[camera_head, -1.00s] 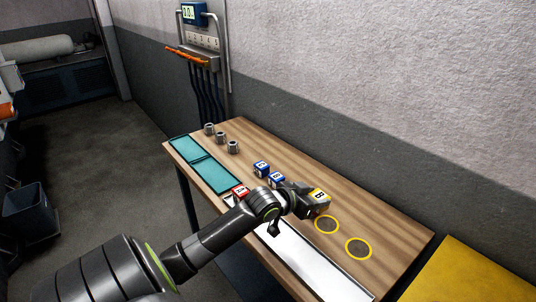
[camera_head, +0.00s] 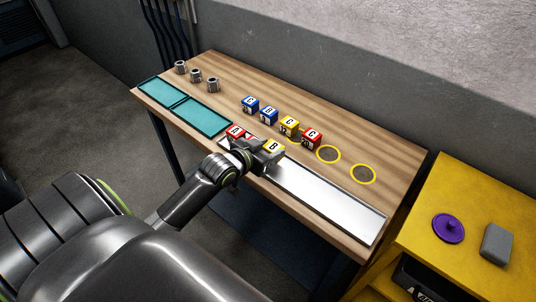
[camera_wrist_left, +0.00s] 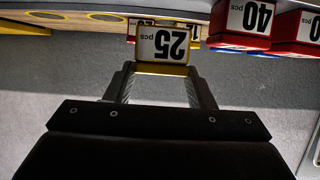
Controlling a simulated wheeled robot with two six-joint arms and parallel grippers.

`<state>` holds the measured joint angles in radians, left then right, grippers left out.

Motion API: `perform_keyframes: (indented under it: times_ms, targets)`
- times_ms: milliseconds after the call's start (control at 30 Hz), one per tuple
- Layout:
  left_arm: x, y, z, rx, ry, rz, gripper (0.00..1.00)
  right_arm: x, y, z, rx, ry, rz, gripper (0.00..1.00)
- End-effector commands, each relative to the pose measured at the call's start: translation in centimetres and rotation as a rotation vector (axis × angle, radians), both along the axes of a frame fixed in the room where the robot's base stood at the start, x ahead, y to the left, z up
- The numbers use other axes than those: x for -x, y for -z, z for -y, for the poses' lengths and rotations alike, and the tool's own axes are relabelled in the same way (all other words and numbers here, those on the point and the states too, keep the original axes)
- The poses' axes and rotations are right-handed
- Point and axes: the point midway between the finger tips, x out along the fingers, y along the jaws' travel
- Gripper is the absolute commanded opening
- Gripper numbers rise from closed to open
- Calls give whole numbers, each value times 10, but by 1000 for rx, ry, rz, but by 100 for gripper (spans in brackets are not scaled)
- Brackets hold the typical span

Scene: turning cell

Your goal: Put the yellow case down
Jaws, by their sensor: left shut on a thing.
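My left gripper (camera_head: 262,154) is shut on a yellow case with a white top marked B (camera_head: 273,146). It holds the case at the near side of the table, at the left part of the silver strip. Whether the case touches the strip I cannot tell. In the left wrist view the same yellow case (camera_wrist_left: 163,45) sits between the two fingers, its label reading 25 pcs upside down. A red case (camera_head: 235,132) stands just left of the gripper, partly hidden by it. My right gripper is not in view.
Two blue cases (camera_head: 259,110), a yellow case C (camera_head: 289,126) and a red case C (camera_head: 312,138) stand in a row behind. Two yellow rings (camera_head: 328,154) are empty. The silver strip (camera_head: 330,205) is clear to the right. Teal trays (camera_head: 203,117) lie left.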

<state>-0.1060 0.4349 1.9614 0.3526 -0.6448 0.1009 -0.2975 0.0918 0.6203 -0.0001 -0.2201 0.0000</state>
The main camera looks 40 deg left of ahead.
Motion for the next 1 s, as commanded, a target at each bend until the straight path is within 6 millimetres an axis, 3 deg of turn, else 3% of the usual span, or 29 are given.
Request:
perform_keyframes:
  times_ms: [200,600,633,700,800,1000]
  targets:
    - [0,29,0,3,-1,-2,22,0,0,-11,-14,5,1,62]
    - [0,35,0,1,0,0,22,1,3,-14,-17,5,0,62]
    - [0,35,0,1,0,-1,51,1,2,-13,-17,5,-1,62]
    - [0,35,0,1,0,-1,61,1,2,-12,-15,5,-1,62]
    - [0,35,0,1,0,-2,71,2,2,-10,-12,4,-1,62]
    - [0,35,0,1,0,-1,71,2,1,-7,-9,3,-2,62]
